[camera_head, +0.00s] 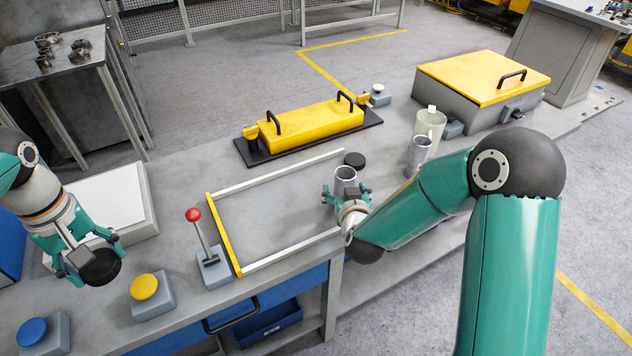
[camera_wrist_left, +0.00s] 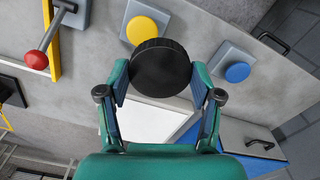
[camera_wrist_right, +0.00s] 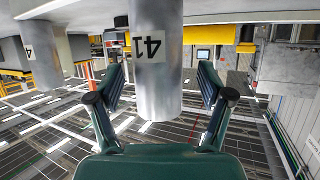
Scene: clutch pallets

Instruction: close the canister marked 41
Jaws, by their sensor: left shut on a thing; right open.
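The canister marked 41 (camera_wrist_right: 157,65) is an open-topped grey metal cylinder; its label shows in the right wrist view. In the head view the same canister (camera_head: 345,176) stands upright at the right end of the marked frame. My right gripper (camera_head: 346,194) is open, with its fingers on either side of this canister. A black round lid (camera_head: 101,268) is held by my left gripper (camera_head: 88,259), which is shut on it above the bench at the left. The lid also shows in the left wrist view (camera_wrist_left: 161,66). Another black lid (camera_head: 355,159) lies just behind the canister.
A second metal canister (camera_head: 418,155) and a pale container (camera_head: 430,122) stand to the right. A red-knobbed lever (camera_head: 207,250), a yellow button (camera_head: 144,287) and a blue button (camera_head: 33,332) sit near the front. The framed area (camera_head: 265,215) is clear.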

